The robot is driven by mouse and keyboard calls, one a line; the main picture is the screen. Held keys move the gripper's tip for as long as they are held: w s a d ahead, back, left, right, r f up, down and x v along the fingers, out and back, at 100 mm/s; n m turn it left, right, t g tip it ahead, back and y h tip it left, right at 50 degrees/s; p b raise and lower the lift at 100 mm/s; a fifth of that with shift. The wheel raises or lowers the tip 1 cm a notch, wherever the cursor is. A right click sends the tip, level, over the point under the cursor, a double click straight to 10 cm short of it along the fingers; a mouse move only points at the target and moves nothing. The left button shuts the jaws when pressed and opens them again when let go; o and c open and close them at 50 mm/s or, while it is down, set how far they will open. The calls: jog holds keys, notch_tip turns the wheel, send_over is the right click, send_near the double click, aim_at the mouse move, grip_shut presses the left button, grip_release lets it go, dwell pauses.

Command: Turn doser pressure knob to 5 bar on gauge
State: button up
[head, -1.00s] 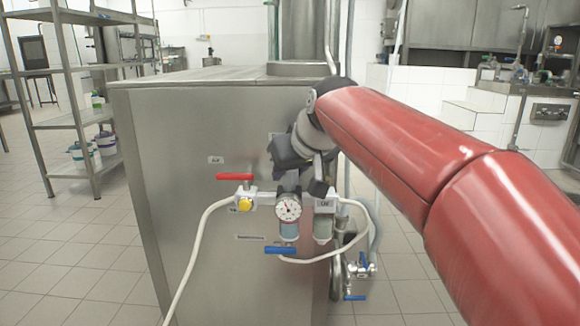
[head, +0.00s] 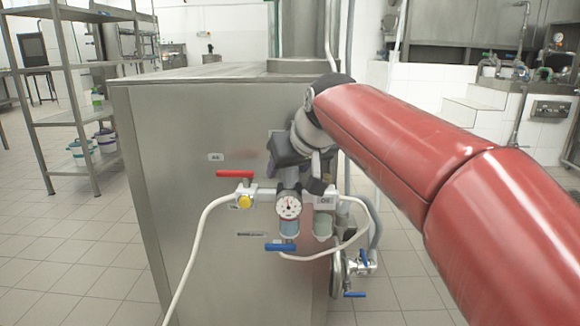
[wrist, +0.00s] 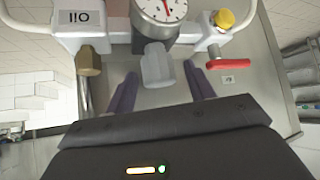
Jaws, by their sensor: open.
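The pressure gauge (head: 289,207) is a round white dial on the doser's air unit. It shows partly, cut by the top edge, in the wrist view (wrist: 162,8); its scale is too small to read. The pale grey pressure knob (wrist: 157,66) sits beside the gauge in the wrist view. My gripper (wrist: 162,73) is open, with one purple finger on each side of the knob. A gap shows between the knob and each finger. In the head view my gripper (head: 290,172) is just above the gauge, and the knob is hidden or cannot be made out.
A red valve handle (head: 235,174) and a yellow button (head: 244,201) are left of the gauge. The oil unit (head: 323,204) is close on its right. A blue handle (head: 281,247) is below. A white hose (head: 192,255) hangs at left.

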jog(key=p+v, duration=0.1)
jog(key=v, duration=0.6)
jog(key=shift+s+d+r, duration=0.15)
jog(key=shift+s+r, duration=0.1)
jog(key=shift+s, duration=0.05)
jog(key=s+d+f+m+g+h+p, duration=0.1)
jog(key=s+d+f+m+p, duration=0.1)
jog(key=s+d+f+p, duration=0.2)
jog(key=s+d+f+m+g+h+p, duration=0.1)
jog(key=s+d+f+p, duration=0.3)
jog(key=s+d+f, duration=0.5)
jog(key=s+f+m+h, duration=0.1)
jog(key=s+f, duration=0.2)
jog(key=s, duration=0.5)
jog(key=shift+s+f+m+g+h+p, duration=0.3)
jog(key=shift+f+m+p, duration=0.05)
jog(key=shift+f+m, duration=0.05)
